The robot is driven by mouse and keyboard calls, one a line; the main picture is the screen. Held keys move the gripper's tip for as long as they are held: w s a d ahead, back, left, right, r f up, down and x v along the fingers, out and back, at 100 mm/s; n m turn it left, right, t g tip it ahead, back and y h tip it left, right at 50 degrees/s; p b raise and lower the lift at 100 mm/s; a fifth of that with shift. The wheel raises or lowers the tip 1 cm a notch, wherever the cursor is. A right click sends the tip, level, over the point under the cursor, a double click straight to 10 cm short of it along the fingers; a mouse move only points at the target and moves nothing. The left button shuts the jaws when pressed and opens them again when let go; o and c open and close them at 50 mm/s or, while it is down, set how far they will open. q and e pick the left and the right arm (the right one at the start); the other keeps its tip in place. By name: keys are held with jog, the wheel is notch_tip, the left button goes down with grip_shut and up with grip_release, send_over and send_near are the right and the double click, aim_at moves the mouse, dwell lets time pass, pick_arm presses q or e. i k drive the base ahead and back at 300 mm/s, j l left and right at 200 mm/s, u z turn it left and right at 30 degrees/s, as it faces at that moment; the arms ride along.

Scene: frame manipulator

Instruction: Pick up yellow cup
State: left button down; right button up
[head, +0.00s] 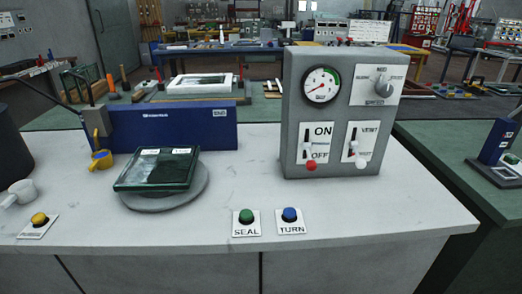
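A small yellow cup (101,161) with a yellow upright handle stands on the pale worktop at the left. It is just in front of the left end of the blue box (170,127) and behind and left of the round grey turntable (190,190). Its inside is too small to make out. Neither of my grippers is in view.
A green-framed glass panel (158,169) lies on the turntable. A white cup (20,192), a dark cylinder (12,150) and a yellow button (39,219) are at far left. SEAL (246,216) and TURN (289,214) buttons and a grey control box (340,110) stand right.

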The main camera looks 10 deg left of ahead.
aim_at(102, 159)
jog(key=u, duration=1.5)
jog(key=i+j, duration=0.15)
jog(key=j, duration=0.25)
jog(key=i+j+z, duration=0.15)
jog(key=j, duration=0.2)
jog(key=i+j, duration=0.15)
jog(key=j, duration=0.25)
jog(key=i+j+z, duration=0.1)
jog(key=j, duration=0.35)
jog(key=i+j, duration=0.15)
jog(key=j, duration=0.25)
jog(key=i+j+z, duration=0.15)
jog(key=j, duration=0.25)
